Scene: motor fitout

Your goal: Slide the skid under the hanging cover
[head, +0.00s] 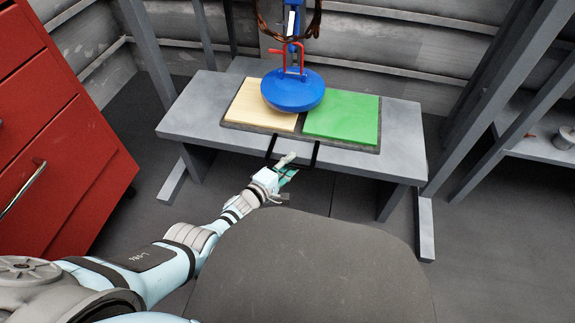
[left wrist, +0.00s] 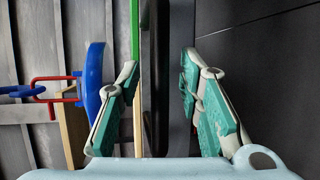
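The skid is a dark flat tray (head: 344,146) with a pale wooden pad (head: 252,105) on its left half and a green pad (head: 345,118) on its right. A black handle (head: 317,154) sticks out over the table's front edge. The blue round cover (head: 293,92) hangs from a red hook (head: 301,58) over the seam between the pads. The gap below it cannot be judged. My left gripper (head: 284,172) is at the handle. In the left wrist view its fingers (left wrist: 158,95) are apart, with the dark handle bar (left wrist: 149,75) between them. My right gripper is out of view.
The skid lies on a grey table (head: 405,135) with bare margins around it. A red drawer cabinet (head: 60,130) stands at left. Grey frame posts and a shelf (head: 545,145) stand at right. A brown coil (head: 313,22) hangs above the cover.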

